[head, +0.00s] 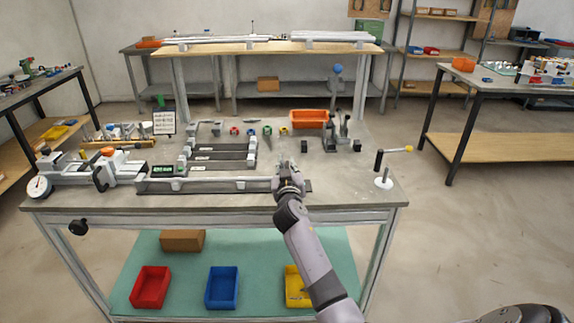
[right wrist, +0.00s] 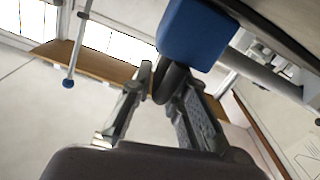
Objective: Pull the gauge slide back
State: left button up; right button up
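A round white dial gauge (head: 39,187) sits at the left end of a grey slide assembly (head: 118,171) on the table's left front corner. Which part of it is the gauge slide is too small to tell. My right gripper (head: 288,176) is far to its right, over the right end of the long front rail (head: 222,185). In the right wrist view the fingers (right wrist: 160,75) have a gap between them, with a dark rounded piece at the tips. Whether they grip it cannot be told. A blue block (right wrist: 193,32) is close above. My left gripper is out of view.
An orange bin (head: 309,118) and dark clamps stand at the back right of the bench. A crank-like handle on a white disc (head: 384,183) stands at the right edge. Several small coloured parts lie mid-table. A black knob (head: 78,227) juts from the front left.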

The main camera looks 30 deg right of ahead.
grip_shut()
dwell(0.3)
jog(key=s+d, duration=0.1)
jog(key=d+p, duration=0.1)
jog(key=d, duration=0.1)
jog(key=s+d, duration=0.1)
jog(key=shift+s+d, duration=0.2)
jog(key=shift+s, duration=0.15)
jog(key=shift+o, duration=2.3)
grip_release()
jog(key=shift+a, duration=0.1)
